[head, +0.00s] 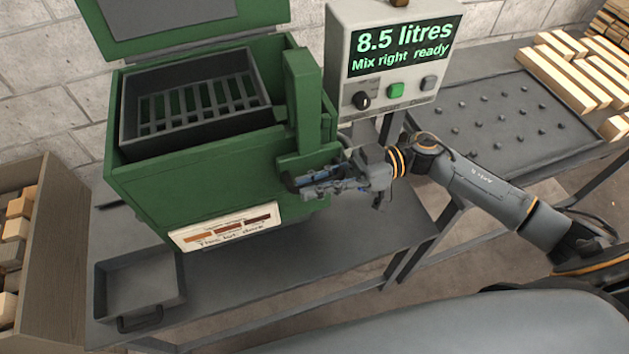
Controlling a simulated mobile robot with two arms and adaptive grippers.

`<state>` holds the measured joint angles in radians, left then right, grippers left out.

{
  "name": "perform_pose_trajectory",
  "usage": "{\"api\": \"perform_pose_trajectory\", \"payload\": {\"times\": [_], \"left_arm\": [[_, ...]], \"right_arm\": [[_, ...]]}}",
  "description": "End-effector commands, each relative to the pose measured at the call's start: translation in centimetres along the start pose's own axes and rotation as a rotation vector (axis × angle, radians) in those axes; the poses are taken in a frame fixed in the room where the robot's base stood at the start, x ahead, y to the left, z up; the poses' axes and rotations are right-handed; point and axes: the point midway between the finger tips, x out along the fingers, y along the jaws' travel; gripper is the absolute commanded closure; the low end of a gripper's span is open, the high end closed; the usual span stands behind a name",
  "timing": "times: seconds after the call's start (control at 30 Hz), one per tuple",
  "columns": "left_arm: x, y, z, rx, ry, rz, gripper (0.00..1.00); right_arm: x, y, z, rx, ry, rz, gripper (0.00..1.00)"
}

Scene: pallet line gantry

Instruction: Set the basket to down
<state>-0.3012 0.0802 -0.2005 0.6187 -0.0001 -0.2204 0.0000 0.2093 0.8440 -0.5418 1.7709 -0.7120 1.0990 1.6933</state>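The basket (196,96) is a dark grey rectangular frame with a slotted bottom. It sits in the open top of the green machine (190,195), with its rim near the machine's upper edge. A green upright (303,95) with a block at its foot stands at the machine's right side. My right gripper (312,186) reaches in from the right, with its fingers pointing left at the machine's right front corner, just below that block. The view does not show clearly whether its fingers are closed or touch anything. My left gripper is out of view.
A control box (393,55) reads "8.5 litres, Mix right ready" and stands right of the machine. An empty tray (140,287) sits on the bench at lower left. A wooden crate of blocks (55,240) stands left. A studded plate (500,120) and timber bars (580,70) lie right.

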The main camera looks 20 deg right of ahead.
Motion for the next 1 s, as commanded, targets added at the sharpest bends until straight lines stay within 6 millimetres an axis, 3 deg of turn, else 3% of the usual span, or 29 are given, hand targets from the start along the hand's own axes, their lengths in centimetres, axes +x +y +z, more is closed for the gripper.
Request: {"api": "perform_pose_trajectory", "payload": {"times": [0.27,0.37,0.7,0.83,1.0], "left_arm": [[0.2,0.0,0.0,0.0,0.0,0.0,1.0],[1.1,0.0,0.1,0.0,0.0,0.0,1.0],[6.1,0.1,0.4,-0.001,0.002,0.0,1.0],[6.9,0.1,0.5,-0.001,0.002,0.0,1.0],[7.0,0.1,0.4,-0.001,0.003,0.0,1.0]], "right_arm": [[0.0,0.1,0.3,0.001,0.0,0.0,1.0],[0.0,0.4,1.9,0.004,-0.001,0.0,1.0],[0.0,2.3,11.4,0.004,-0.004,0.0,1.0],[0.0,2.6,13.1,0.002,-0.003,0.001,1.0],[0.0,2.7,13.4,0.002,-0.004,0.001,1.0]]}}
